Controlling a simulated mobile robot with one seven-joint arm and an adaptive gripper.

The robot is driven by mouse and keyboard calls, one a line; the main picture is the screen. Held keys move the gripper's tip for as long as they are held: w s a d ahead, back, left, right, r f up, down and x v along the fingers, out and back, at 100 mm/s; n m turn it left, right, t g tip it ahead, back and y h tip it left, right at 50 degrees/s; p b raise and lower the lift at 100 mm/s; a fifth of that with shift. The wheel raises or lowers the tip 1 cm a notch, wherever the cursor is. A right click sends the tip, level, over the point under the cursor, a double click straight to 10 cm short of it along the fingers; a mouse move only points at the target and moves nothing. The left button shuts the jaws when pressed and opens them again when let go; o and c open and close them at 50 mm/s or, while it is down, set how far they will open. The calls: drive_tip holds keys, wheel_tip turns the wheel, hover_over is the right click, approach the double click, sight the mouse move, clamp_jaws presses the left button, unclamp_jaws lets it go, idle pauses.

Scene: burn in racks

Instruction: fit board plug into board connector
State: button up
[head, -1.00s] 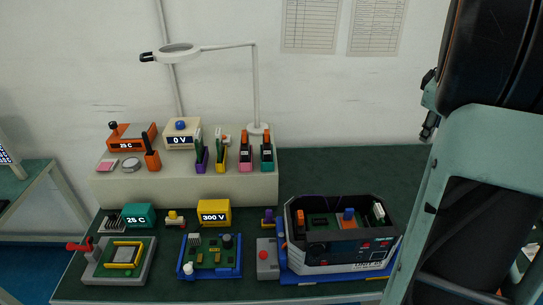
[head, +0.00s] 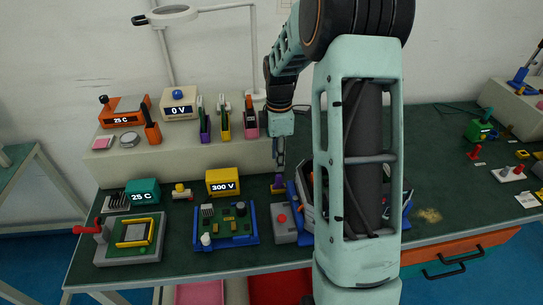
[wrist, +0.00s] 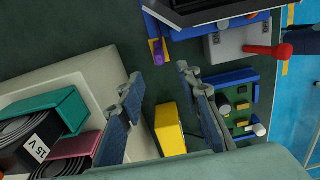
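My gripper (head: 279,152) hangs fingers-down behind the small purple piece (head: 278,182), above the table's back part. In the wrist view its two fingers (wrist: 159,78) are spread wide with nothing between them. The purple piece (wrist: 160,50) sits in a yellow-edged holder just beyond the fingertips. The green circuit board (head: 226,222) lies in a blue tray left of the grey box; it also shows right of the fingers in the wrist view (wrist: 238,100). I cannot tell for certain which piece is the board plug or where the board connector is.
The yellow 300 V box (head: 223,182) stands close left of my gripper. A raised beige shelf (head: 160,158) with upright tools is behind. The grey box (head: 284,225) and open dark unit are in front. My arm hides much of the unit.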

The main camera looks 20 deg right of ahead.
sight(278, 176)
wheel_tip(278, 176, down, 10)
drive_tip(key=shift+f, duration=0.2)
drive_tip(key=shift+c, duration=0.7)
clamp_jaws()
